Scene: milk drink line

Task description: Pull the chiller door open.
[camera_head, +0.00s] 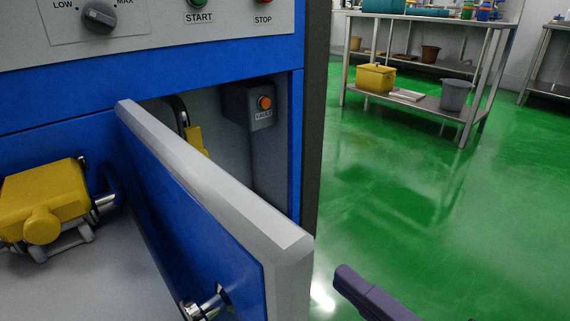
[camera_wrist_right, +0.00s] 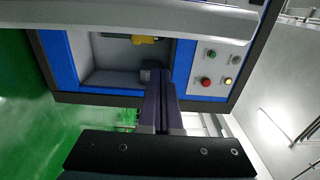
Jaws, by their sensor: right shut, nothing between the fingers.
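The chiller door (camera_head: 185,215) is a blue panel with a thick grey edge. It stands swung out from the blue cabinet front (camera_head: 55,145), leaving a wide gap. A metal handle (camera_head: 205,303) sits low on its blue face. My right gripper (camera_head: 350,282) shows as a dark purple finger to the right of the door's free end, apart from it. In the right wrist view its two purple fingers (camera_wrist_right: 158,95) are together and empty, pointing toward the opening. The door's grey edge (camera_wrist_right: 150,22) crosses the top of that view. My left gripper is not in view.
Inside the opening are a grey box with an orange button (camera_head: 264,103) and a yellow part (camera_head: 195,138). A yellow unit (camera_head: 42,205) stands left of the door. A steel shelf table (camera_head: 420,105) stands far back. Green floor (camera_head: 430,200) is clear on the right.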

